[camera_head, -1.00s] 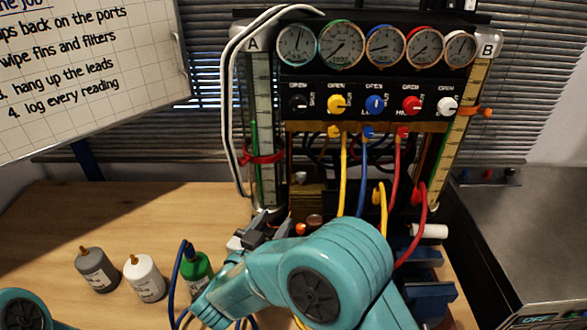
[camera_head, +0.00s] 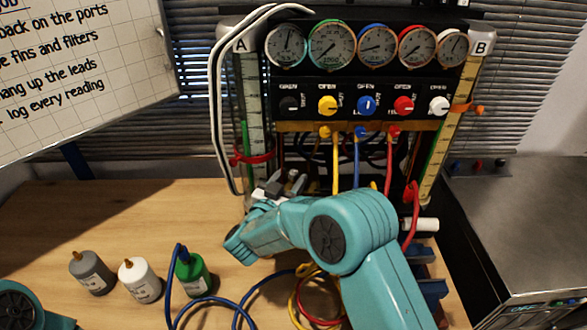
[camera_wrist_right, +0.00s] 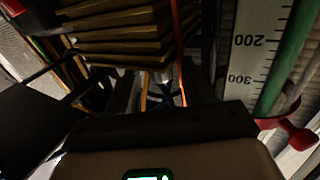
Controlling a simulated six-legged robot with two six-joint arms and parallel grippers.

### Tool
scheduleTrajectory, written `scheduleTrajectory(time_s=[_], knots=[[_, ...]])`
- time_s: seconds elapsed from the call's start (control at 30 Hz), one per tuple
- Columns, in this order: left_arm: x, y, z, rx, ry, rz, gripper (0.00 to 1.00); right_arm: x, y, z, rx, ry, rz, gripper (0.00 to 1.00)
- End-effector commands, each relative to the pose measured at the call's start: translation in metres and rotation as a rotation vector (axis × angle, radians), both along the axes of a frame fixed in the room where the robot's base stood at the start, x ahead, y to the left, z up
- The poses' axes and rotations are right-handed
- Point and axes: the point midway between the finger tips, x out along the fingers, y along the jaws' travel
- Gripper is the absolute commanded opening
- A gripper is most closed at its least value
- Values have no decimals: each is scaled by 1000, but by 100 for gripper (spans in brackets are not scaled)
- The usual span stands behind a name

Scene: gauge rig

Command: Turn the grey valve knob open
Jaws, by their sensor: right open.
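The grey valve knob (camera_head: 289,104) appears to be the dark knob at the left end of the black panel's row, under an OPEN label. Its exact pointing is too dark to read. My right gripper (camera_head: 281,184) is open and empty. It is below the panel and the dark knob, in front of the foot of the left gauge column, apart from the knob. The knob cannot be made out in the right wrist view. My left gripper is out of view; only a teal part of my left arm shows at the lower left.
Yellow (camera_head: 327,105), blue (camera_head: 366,105), red (camera_head: 403,105) and white (camera_head: 439,105) knobs share the row. Hoses hang below. The left scale (camera_wrist_right: 253,55) and a red clamp (camera_wrist_right: 299,135) are close in the wrist view. A green bottle (camera_head: 191,275) stands on the table.

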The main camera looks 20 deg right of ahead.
Motion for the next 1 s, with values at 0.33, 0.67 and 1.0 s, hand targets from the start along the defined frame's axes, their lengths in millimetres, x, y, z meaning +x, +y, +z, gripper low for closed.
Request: scheduleTrajectory(time_s=[0.33, 0.67, 1.0], knots=[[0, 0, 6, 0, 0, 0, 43, 21, -17, 0, 0, 0, 2, 52], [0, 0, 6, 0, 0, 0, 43, 21, -17, 0, 0, 0, 2, 3], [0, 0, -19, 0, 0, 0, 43, 21, -19, -5, -1, -2, 165, 2]])
